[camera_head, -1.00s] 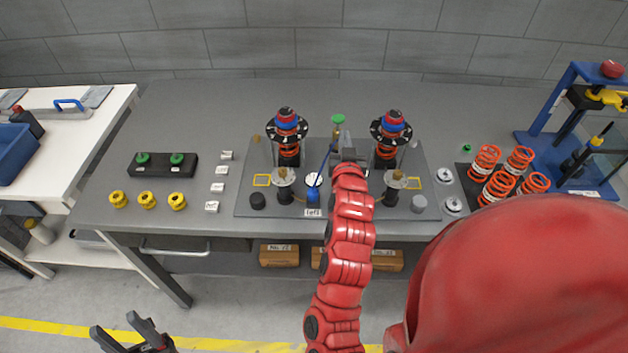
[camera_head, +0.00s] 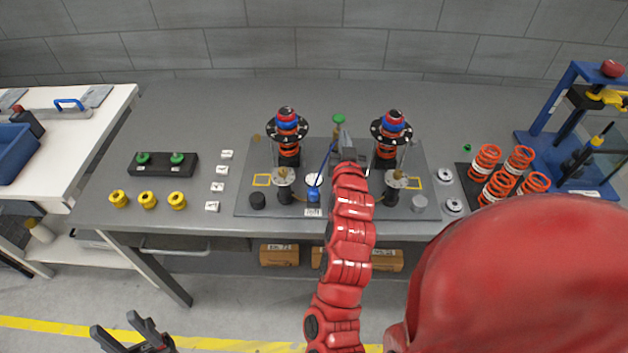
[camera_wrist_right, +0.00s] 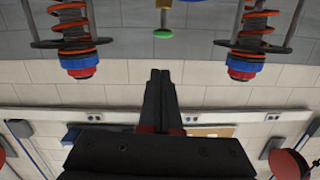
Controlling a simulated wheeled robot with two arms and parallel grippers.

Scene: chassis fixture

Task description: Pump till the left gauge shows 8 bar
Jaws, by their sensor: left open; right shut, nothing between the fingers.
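In the head view a blue-handled pump (camera_head: 314,195) stands at the front middle of the grey fixture plate (camera_head: 245,208), its lever tilted up to the right. A white gauge face (camera_head: 314,180) shows just behind it, partly hidden; its reading is too small to tell. My right gripper (camera_head: 344,140) is shut and empty, beside the lever's upper end; I cannot tell whether they touch. In the right wrist view its fingers (camera_wrist_right: 160,75) are closed together. My left gripper (camera_head: 120,335) is open and empty, low in front of the table.
Two spring struts (camera_head: 288,135) and (camera_head: 388,140) stand on the plate, with a green-topped valve (camera_head: 338,119) between them. Yellow parts (camera_head: 147,200) and white labels (camera_head: 217,187) lie left. Orange springs (camera_head: 497,187) and a blue press (camera_head: 570,130) stand right.

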